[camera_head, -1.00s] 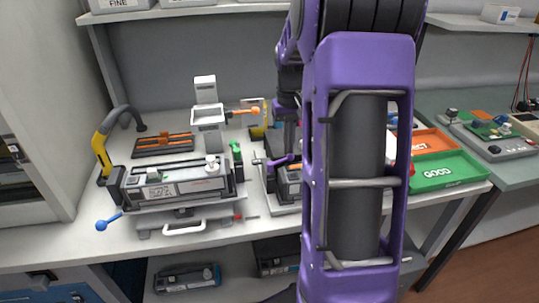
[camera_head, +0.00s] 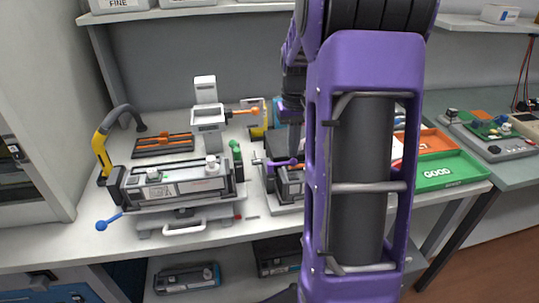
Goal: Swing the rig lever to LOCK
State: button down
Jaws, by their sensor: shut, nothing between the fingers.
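My gripper (camera_head: 293,146) points down behind my large purple arm, its narrow dark fingers shut and empty. Its tips are close to a purple lever (camera_head: 280,163) on a dark rig (camera_head: 290,187) at the middle of the bench; I cannot tell whether they touch. My arm hides the rig's right part. A blue-ball lever (camera_head: 110,221) sticks out at the left of another rig, which holds a grey cartridge (camera_head: 178,185). An orange-ended lever (camera_head: 243,112) points right from a grey press. No LOCK mark is legible, so I cannot tell which lever it concerns.
A green knob (camera_head: 236,147) stands between the two rigs. A yellow and black curved handle (camera_head: 103,143) rises at the left. A green GOOD tray (camera_head: 448,171) and an orange tray (camera_head: 430,143) lie right of my arm. Bare bench (camera_head: 270,228) shows at the front.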

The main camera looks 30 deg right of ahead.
notch_tip(320, 180, up, 7)
jog(key=p, duration=0.5)
dwell(0.6)
